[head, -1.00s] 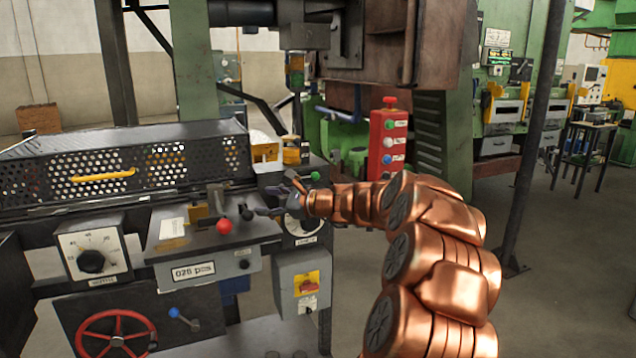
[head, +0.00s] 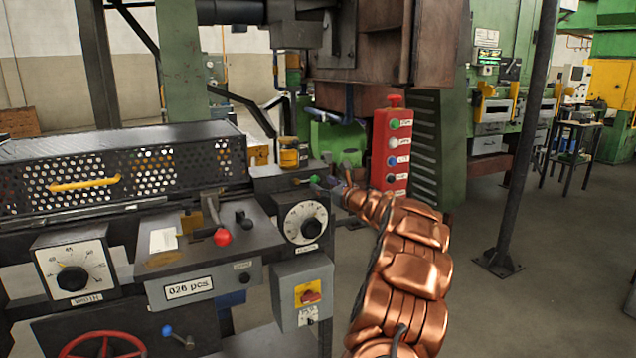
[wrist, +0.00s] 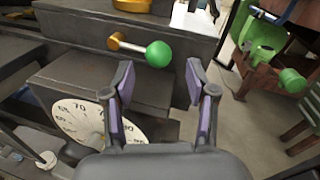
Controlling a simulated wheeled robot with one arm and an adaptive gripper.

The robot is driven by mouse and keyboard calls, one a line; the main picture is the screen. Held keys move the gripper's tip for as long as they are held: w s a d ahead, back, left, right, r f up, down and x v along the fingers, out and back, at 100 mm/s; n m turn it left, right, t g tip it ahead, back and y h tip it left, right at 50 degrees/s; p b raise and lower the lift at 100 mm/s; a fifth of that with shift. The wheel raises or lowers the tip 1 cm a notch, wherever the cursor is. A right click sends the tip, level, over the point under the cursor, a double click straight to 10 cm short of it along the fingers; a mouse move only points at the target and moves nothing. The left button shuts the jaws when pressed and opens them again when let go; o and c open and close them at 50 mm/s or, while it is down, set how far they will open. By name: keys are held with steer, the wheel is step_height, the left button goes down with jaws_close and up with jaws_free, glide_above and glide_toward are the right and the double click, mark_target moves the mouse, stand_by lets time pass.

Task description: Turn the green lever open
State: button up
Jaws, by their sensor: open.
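The green lever is a green ball knob (wrist: 158,54) on a short metal rod with a brass base, on the side of a dark machine block. In the wrist view it points to the right, just beyond and between my fingertips. My gripper (wrist: 158,82) is open and empty, its two purple-padded fingers apart and not touching the knob. In the head view the green lever (head: 314,179) shows small, just left of my gripper (head: 328,183), which partly overlaps that area.
A red-knobbed lever (head: 222,237) and a white dial (head: 306,222) are on the console left of and below my gripper. A red button box (head: 391,148) stands close to the right. A yellow can (head: 289,154) sits behind the lever. Open floor lies at right.

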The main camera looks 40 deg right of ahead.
mark_target(308, 181)
steer(key=shift+w+d+r, duration=0.1)
steer(key=shift+w+d, duration=0.05)
steer(key=shift+w, duration=1.2)
steer(key=shift+s+r, duration=0.1)
steer(key=shift+s, duration=0.05)
jaws_close()
